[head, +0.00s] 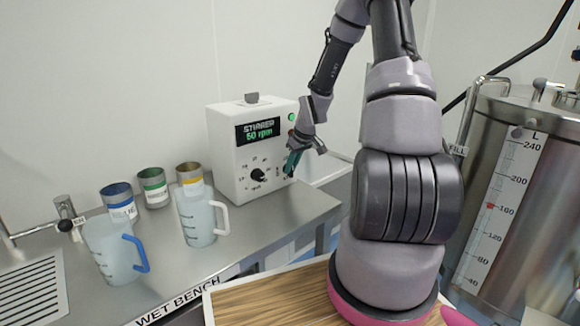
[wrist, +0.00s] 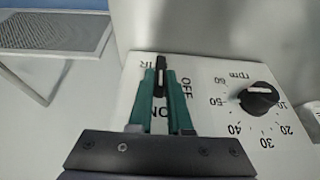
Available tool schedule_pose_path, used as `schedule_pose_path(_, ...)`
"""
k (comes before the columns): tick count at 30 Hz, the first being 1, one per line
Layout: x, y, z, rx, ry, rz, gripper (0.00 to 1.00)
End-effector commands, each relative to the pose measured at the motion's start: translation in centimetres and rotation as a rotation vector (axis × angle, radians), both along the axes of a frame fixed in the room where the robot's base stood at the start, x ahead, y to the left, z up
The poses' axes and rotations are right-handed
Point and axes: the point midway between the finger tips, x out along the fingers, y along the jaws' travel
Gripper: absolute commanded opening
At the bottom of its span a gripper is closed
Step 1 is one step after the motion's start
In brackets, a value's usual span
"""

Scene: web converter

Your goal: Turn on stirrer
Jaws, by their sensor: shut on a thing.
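The stirrer control box (head: 225,155) is a white box on the wet bench. Its display (head: 258,131) reads "STIRRER 50 rpm", and a green lamp (head: 291,117) shows at its upper right. A black rpm knob (head: 257,175) is on the front; it also shows in the wrist view (wrist: 259,97). My gripper (head: 289,170) is at the lower right of the box front. In the wrist view its teal fingers (wrist: 161,90) are shut on a black toggle switch (wrist: 161,65) beside the OFF and ON labels. The fingers partly hide the switch and its labels; I cannot tell its position.
On the bench (head: 265,222), several containers stand left of the box: a white-handled jug (head: 197,222), a blue-handled jug (head: 110,255) and small metal cups (head: 152,188). A large steel tank (head: 530,200) stands at right. A wooden surface (head: 275,298) is in front.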

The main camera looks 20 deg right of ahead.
Motion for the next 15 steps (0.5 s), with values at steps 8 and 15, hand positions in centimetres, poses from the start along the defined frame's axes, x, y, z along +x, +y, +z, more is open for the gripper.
schedule_pose_path(8,-0.01,0.08,0.02,0.001,0.000,0.001,0.46)
schedule_pose_path(15,-0.11,-0.07,0.51,-0.001,-0.003,-0.001,0.46)
